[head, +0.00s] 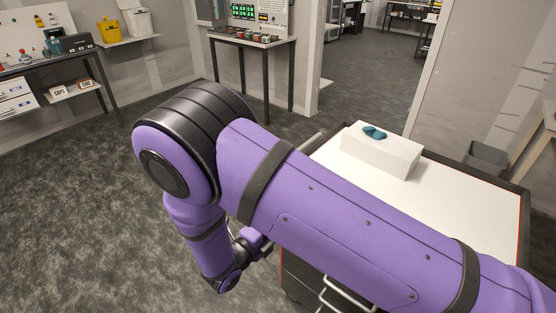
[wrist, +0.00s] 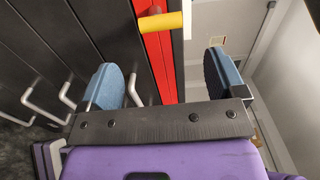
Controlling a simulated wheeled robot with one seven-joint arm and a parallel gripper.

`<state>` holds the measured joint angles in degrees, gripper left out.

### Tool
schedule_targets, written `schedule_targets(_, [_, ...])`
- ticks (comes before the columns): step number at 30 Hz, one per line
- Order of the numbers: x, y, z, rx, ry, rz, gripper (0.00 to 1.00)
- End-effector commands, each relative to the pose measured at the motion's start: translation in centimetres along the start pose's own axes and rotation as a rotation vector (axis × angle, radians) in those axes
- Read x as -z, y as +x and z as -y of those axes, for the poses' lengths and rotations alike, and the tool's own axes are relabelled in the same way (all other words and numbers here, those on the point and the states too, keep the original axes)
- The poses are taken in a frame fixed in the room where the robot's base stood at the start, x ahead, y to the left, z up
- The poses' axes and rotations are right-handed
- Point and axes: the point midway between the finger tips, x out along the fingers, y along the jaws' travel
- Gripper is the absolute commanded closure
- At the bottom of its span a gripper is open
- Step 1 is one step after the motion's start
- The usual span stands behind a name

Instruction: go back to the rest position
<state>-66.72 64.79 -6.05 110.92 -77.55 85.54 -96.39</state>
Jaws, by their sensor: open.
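My gripper (wrist: 165,80) is open in the wrist view, with its two blue-padded fingers wide apart and nothing held between them. Beyond the fingers are dark drawer fronts with pale bar handles (wrist: 43,112) on the left and a red strip (wrist: 158,60) in the middle. In the head view my purple arm is folded across the foreground, in front of the white-topped drawer bench (head: 470,215). The gripper's fingers cannot be made out there.
A white box (head: 385,158) stands on the bench with a teal item (head: 374,132) on top. A grey bin (head: 486,156) stands beyond the bench. A yellow cylindrical piece (wrist: 160,23) shows above the fingers. Open grey floor (head: 70,220) lies to the left; a table (head: 250,40) stands behind.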

Motion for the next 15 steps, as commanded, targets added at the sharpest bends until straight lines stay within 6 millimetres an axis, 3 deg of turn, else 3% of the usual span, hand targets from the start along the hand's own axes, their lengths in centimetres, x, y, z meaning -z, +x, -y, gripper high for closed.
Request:
schedule_targets(4, [0.1,0.4,0.6,-0.008,0.021,-0.018,0.11])
schedule_targets(7, [0.4,1.5,2.3,-0.033,0.088,-0.071,0.11])
schedule_targets(15, [3.5,6.5,9.9,-0.129,0.442,-0.354,0.11])
